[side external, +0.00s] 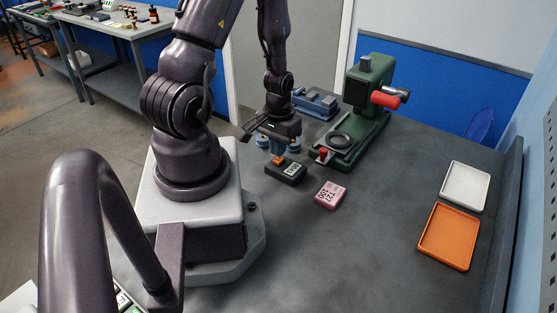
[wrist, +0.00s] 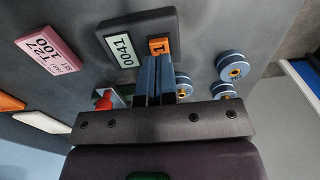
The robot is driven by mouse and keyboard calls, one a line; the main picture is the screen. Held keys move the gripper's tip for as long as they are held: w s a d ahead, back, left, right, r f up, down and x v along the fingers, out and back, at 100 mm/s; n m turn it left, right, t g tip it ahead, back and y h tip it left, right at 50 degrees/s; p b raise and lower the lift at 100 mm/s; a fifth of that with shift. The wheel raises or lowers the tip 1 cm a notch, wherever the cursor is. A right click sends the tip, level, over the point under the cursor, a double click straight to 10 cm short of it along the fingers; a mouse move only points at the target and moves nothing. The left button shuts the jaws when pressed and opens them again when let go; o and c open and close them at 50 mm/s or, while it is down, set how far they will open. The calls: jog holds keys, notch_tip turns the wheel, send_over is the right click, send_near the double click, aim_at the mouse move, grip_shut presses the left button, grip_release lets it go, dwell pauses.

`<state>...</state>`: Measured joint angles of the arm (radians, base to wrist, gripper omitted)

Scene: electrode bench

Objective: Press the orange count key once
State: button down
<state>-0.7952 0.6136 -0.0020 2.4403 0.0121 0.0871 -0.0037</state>
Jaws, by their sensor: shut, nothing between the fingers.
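The black counter box (side external: 291,174) sits on the grey bench below my gripper. Its display reads 0041 in the wrist view (wrist: 123,51). The orange count key (side external: 279,159) is at one end of the box and also shows in the wrist view (wrist: 159,46). My gripper (side external: 278,152) points down over the key with its blue fingers shut and empty. In the wrist view the fingertips (wrist: 157,60) lie right by the key's lower edge. I cannot tell whether they touch it.
A pink labelled block (side external: 330,195) lies beside the counter. A green press (side external: 368,105) with a red handle stands behind. Blue spools (wrist: 231,66) are close to my fingers. A white tray (side external: 466,187) and an orange tray (side external: 447,237) lie at right. The bench between is clear.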

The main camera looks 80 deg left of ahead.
jog(key=shift+f, duration=1.05)
jog(key=shift+r, duration=3.05)
jog(key=s+d+r, duration=0.1)
jog(key=d, duration=0.1)
notch_tip(320, 180, up, 14)
jog(key=m, duration=0.4)
send_over(275, 167)
jog(key=w+d, duration=0.4)
jog(key=d, duration=0.3)
jog(key=d+r+m+t, duration=0.5)
jog(key=d+r, duration=0.4)
jog(key=r, duration=0.2)
jog(key=shift+s+t, duration=0.3)
jog(key=shift+s, duration=0.05)
jog(key=shift+d, duration=0.1)
